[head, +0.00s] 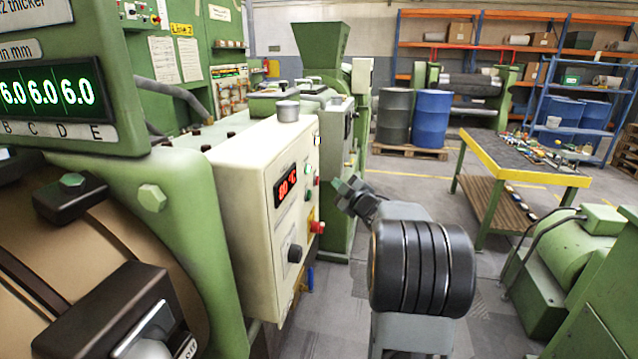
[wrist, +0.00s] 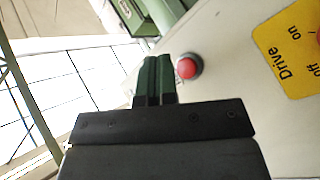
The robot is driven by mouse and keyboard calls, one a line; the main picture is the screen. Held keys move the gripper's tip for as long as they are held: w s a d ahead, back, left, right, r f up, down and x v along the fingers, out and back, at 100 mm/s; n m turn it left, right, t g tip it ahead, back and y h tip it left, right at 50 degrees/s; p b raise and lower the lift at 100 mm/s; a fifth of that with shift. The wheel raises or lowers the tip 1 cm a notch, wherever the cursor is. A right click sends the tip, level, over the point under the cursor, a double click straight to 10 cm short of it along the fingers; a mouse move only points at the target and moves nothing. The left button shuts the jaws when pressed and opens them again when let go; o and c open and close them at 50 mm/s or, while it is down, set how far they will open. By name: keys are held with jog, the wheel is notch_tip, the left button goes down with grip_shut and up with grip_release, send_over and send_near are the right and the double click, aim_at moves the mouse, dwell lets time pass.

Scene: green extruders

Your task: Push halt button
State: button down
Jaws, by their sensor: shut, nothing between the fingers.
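In the wrist view, a round red button (wrist: 187,67) with a grey collar sits on a pale panel (wrist: 225,75). My gripper (wrist: 154,78) is shut and empty, its dark green fingers side by side. In that picture the fingertips are just left of the red button; whether they touch it I cannot tell. In the head view, my gripper (head: 344,187) is at the right of the cream control box (head: 250,190), level with its small side buttons. A red knob (head: 318,227) sticks out of the box lower down, below the gripper.
A yellow plate (wrist: 290,50) marked "Drive on off" is right of the red button. The box's front has a red digital display (head: 286,182) and a black knob (head: 294,253). A yellow-edged workbench (head: 520,160) stands to the right, with open floor between.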

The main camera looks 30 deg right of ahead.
jog(key=shift+w+a, duration=0.65)
jog(key=shift+w+a+b, duration=0.1)
jog(key=shift+b, duration=0.25)
dwell(1.5)
jog(key=shift+w+a, duration=0.2)
jog(key=shift+a, duration=0.05)
jog(key=shift+w+a+b, duration=0.25)
jog(key=shift+b, duration=0.1)
dwell(0.7)
dwell(0.5)
jog(key=shift+s+d, duration=0.55)
jog(key=shift+s+d+p, duration=0.4)
jog(key=shift+s+d, duration=1.35)
jog(key=shift+d, duration=0.1)
